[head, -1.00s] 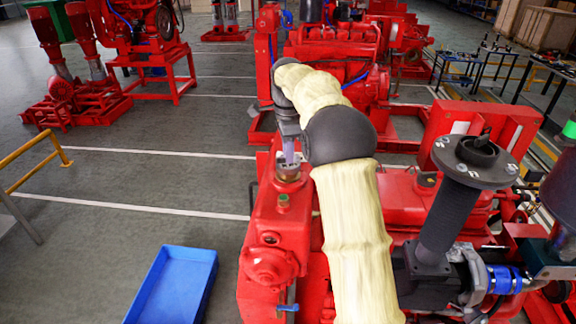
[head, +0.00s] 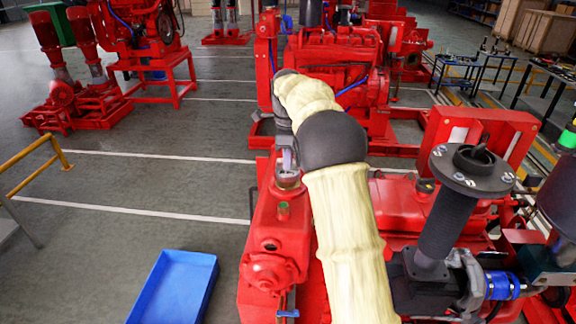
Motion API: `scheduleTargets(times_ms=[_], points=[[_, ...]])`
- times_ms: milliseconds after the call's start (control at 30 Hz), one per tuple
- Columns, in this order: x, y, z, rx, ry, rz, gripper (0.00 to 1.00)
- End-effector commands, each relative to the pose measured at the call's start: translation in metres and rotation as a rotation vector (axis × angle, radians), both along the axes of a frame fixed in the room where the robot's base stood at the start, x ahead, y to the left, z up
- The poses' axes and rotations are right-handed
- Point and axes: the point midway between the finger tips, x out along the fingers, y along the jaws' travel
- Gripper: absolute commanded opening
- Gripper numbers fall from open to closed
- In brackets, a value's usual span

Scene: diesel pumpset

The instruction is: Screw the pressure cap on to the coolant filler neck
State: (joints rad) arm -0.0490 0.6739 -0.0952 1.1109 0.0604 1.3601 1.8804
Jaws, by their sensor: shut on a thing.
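The coolant filler neck (head: 288,182) is a short grey-rimmed collar on top of the red tank (head: 276,222), at the middle of the head view. My gripper (head: 287,168) points down right over the neck, shut on the small pressure cap. The cap is in the dark gap between the fingers and the collar, too small and too shaded to make out clearly. I cannot tell whether it touches the neck or sits straight on it. My arm's dark wrist covers the right side of the gripper.
A blue tray (head: 172,288) lies on the floor at lower left. A black flanged pipe (head: 450,215) stands to the right of my arm. A green-topped fitting (head: 283,210) sits just in front of the neck.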

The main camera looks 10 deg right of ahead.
Motion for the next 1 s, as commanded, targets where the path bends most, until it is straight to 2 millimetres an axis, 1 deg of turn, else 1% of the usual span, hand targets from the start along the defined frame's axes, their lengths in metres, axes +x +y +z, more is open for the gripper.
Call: scheduleTargets(times_ms=[33,333,433,767,867,1000], points=[[0.0000,0.0003,0.0027,-0.001,-0.001,-0.053,0.00],[0.0004,0.0004,0.0004,0.000,-0.002,-0.396,0.00],[0.0004,-0.0003,0.0005,0.000,-0.002,-0.450,0.00],[0.0004,-0.0001,0.0005,0.000,-0.002,-0.477,0.00],[0.0004,0.0005,0.0005,0.000,-0.002,-0.564,0.00],[0.0003,0.0006,0.0003,0.000,-0.003,-0.728,0.00]])
